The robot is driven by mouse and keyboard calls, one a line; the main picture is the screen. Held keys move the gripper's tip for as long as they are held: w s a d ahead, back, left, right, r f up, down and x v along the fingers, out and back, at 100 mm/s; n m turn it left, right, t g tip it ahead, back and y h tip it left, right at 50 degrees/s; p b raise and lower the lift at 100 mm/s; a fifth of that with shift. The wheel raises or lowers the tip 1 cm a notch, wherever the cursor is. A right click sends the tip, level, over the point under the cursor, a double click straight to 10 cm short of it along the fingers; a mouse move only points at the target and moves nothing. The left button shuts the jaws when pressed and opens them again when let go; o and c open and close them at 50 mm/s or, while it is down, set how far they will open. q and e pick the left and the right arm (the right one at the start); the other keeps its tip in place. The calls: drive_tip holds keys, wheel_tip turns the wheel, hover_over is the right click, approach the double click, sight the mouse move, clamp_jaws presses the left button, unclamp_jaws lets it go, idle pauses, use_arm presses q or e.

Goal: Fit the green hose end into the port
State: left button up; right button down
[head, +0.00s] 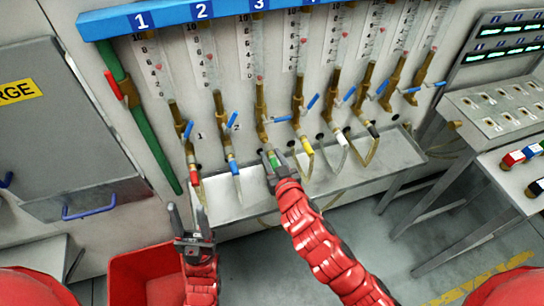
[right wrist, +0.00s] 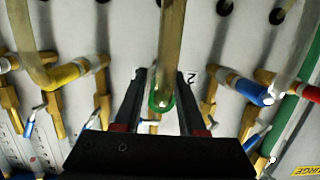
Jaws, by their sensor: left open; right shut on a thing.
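The green hose end (head: 273,160) is between the fingers of my right gripper (head: 277,157), which is shut on it below column 3. In the right wrist view, the green collar (right wrist: 161,103) rings a tan hose (right wrist: 172,40) between the two dark fingers. The brass fitting under column 3 (head: 262,130) is just above the gripper. Part of a fitting (right wrist: 154,126) shows beyond the collar in the right wrist view. I cannot tell whether collar and fitting touch. My left gripper (head: 188,218) is open and empty at the lower left, before the trough.
Neighbouring fittings carry red (head: 194,178), blue (head: 233,168), yellow (head: 307,147), white (head: 342,138) and black (head: 373,130) hose ends, close on both sides. Blue valve handles stick out between them. A metal trough (head: 240,205) runs below. A red bin (head: 130,272) stands at lower left.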

drive_tip(key=shift+b, duration=0.3)
idle(0.5)
drive_tip(key=shift+r+x, duration=0.25)
drive_tip(key=shift+x, duration=0.85)
drive_tip(key=shift+c, duration=2)
unclamp_jaws()
drive_tip(key=shift+w, duration=0.1)
